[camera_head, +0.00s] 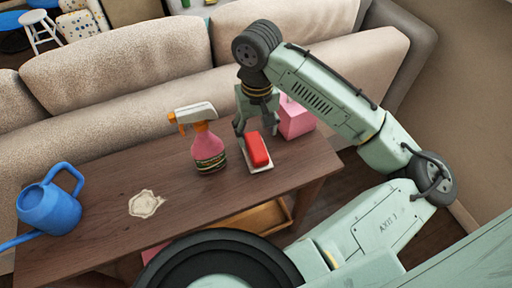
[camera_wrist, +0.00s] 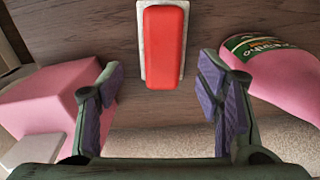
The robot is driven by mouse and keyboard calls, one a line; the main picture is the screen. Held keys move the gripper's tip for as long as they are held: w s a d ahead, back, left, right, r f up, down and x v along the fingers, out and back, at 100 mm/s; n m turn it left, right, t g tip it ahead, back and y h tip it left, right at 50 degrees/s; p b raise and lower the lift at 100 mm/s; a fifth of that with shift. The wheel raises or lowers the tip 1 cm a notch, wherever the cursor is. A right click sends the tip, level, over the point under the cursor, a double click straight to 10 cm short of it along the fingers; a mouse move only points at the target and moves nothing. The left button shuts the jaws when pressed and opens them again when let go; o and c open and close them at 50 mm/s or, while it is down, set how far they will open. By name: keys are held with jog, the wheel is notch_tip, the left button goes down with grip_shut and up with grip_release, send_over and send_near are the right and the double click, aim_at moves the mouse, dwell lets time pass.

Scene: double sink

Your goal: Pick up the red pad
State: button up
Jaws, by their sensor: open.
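The red pad (camera_head: 257,149) lies on a pale flat base (camera_head: 261,168) on the wooden table. In the wrist view the red pad (camera_wrist: 164,46) is upright in the picture, at the top centre, with its pale base (camera_wrist: 141,45) showing around it. My gripper (camera_head: 257,128) is over the table at the far end of the pad. In the wrist view my gripper (camera_wrist: 164,92) is open and empty, its fingers spread wider than the pad. The pad sits ahead of the fingertips, roughly centred between them.
A pink spray bottle (camera_head: 208,148) stands left of the pad, and a pink box (camera_head: 296,118) stands to its right, both close. A pale stain (camera_head: 146,204) and a blue watering can (camera_head: 52,205) are further left on the table (camera_head: 105,232). A beige sofa (camera_head: 120,62) runs behind.

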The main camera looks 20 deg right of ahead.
aim_at(255, 143)
jog(key=shift+w+a+f+p, duration=0.1)
jog(key=shift+f+p, duration=0.15)
jog(key=shift+f, duration=1.25)
jog(key=shift+a+f+p, duration=0.1)
jog(key=shift+f+p, duration=0.1)
jog(key=shift+f, duration=1.3)
jog(key=shift+c, duration=0.5)
jog(key=c, duration=1)
jog(key=shift+r, duration=0.1)
jog(key=shift+c, duration=0.3)
